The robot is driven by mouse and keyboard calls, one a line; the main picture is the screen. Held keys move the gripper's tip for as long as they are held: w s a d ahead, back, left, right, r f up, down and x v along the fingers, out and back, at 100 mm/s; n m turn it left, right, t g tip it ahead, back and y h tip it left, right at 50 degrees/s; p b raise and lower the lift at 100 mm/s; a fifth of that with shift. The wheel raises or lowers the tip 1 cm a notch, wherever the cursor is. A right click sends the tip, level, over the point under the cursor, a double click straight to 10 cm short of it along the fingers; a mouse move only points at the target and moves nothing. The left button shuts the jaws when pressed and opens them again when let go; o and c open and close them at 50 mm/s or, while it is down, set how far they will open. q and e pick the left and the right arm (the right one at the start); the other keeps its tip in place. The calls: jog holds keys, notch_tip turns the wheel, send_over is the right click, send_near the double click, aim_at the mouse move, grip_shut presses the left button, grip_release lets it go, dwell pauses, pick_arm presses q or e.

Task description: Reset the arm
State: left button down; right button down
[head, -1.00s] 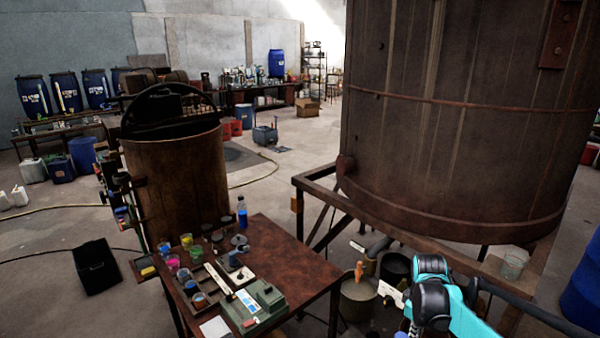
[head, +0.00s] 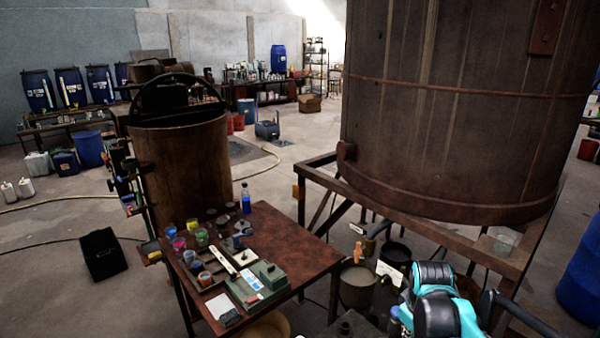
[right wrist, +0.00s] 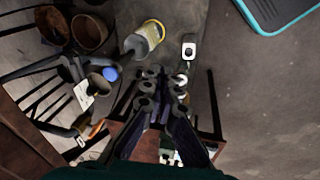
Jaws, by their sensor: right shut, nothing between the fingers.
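My right arm (head: 438,302), teal and black, comes in at the bottom right of the head view, in front of the large rusty vat (head: 450,120). Its gripper cannot be made out there. In the right wrist view my right gripper (right wrist: 163,88) points away from the camera, with its dark fingers together and nothing held. Below it in that view are floor, a table part and several vessels. My left gripper is in neither current view.
A rusty table (head: 300,250) with cups, a green box (head: 258,288) and a blue bottle (head: 246,198) stands at the centre. Buckets (head: 357,287) stand under the vat frame (head: 325,172). A smaller vat (head: 185,165) is behind the table. A blue barrel (head: 582,270) stands at right.

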jog(key=s+a+f+m+t+b, duration=0.2)
jog(key=s+a+f+m+b, duration=0.1)
jog(key=s, duration=0.4)
jog(key=s+a+f+m+t+y+b, duration=0.1)
jog(key=s+a+f+m+t+b, duration=0.1)
jog(key=s+a, duration=0.4)
jog(key=shift+s+f+m+t+b, duration=0.3)
jog(key=shift+s+f+m+b, duration=0.3)
jog(key=shift+b, duration=0.6)
jog(key=shift+a+f, duration=0.1)
jog(key=shift+f, duration=0.05)
dwell(1.1)
